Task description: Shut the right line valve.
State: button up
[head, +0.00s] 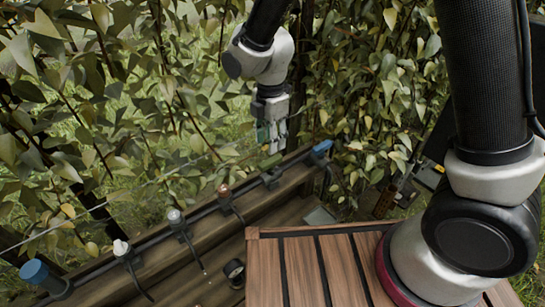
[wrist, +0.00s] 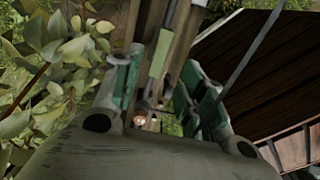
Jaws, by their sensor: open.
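A black line runs along a wooden rail in the head view. Near its right end is a fitting with a green handle (head: 270,161), and a blue-ended piece (head: 321,147) sits at the far right end. I cannot tell for sure which of the two is the right line valve. My gripper (head: 271,143) is open just above the green handle. In the wrist view my gripper's green-padded fingers (wrist: 155,95) stand apart, with a pale green bar (wrist: 160,52) seen between them. Contact cannot be told.
Other fittings on the line have a reddish top (head: 223,191), a grey top (head: 174,215) and a white top (head: 121,247). A blue end piece (head: 36,272) is at the far left. A slatted wooden surface (head: 275,265) lies in front. Leafy branches hang close behind.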

aim_at(270, 160)
notch_tip(270, 160, down, 8)
jog(key=shift+r, duration=0.25)
jog(key=shift+c, duration=0.5)
grip_shut()
